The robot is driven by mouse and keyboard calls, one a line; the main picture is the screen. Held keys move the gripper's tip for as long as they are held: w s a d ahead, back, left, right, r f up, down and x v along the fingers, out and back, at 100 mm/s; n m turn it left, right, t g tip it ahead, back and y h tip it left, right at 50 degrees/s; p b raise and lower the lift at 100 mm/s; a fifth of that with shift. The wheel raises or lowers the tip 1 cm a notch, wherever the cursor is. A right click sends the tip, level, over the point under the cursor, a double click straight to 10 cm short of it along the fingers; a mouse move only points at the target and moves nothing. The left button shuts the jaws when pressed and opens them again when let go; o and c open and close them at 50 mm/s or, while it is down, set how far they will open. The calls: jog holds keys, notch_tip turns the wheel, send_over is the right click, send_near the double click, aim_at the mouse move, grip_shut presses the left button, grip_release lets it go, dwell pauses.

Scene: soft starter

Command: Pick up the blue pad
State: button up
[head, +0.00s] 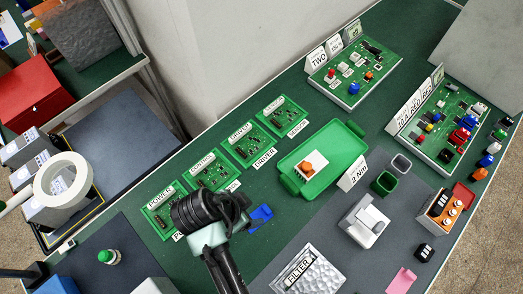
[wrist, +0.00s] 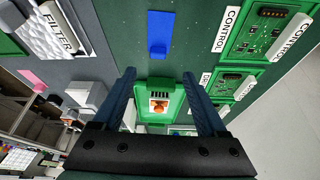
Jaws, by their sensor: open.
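The blue pad (wrist: 158,34) lies flat on the green table top in the wrist view, at the upper middle. In the head view it (head: 261,215) shows just right of my gripper (head: 240,207), partly hidden by it. My gripper (wrist: 157,76) is open, with its two fingers apart and nothing held between them. In the wrist view the pad lies beyond the fingertips, roughly in line with the gap. How high the fingertips are above the table I cannot tell.
A green tray (head: 343,155) holding a white block with an orange part lies right of the pad. Green circuit boards (head: 207,172) with label cards line the table's back edge. A FILTER panel (head: 312,272) and a pink pad (head: 402,281) lie in front. Bare table surrounds the pad.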

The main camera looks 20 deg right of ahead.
aim_at(266, 210)
jog(key=x, duration=0.5)
jog(key=shift+s+d+f, duration=0.15)
jog(key=shift+f, duration=0.05)
jog(key=shift+d+p+x, duration=0.15)
jog(key=shift+p+x, duration=0.3)
jog(key=shift+x, duration=1)
jog(key=shift+d+p+x, duration=0.1)
jog(key=shift+p+x, duration=0.3)
jog(key=shift+x, duration=1.1)
jog(key=shift+r, duration=0.1)
grip_shut()
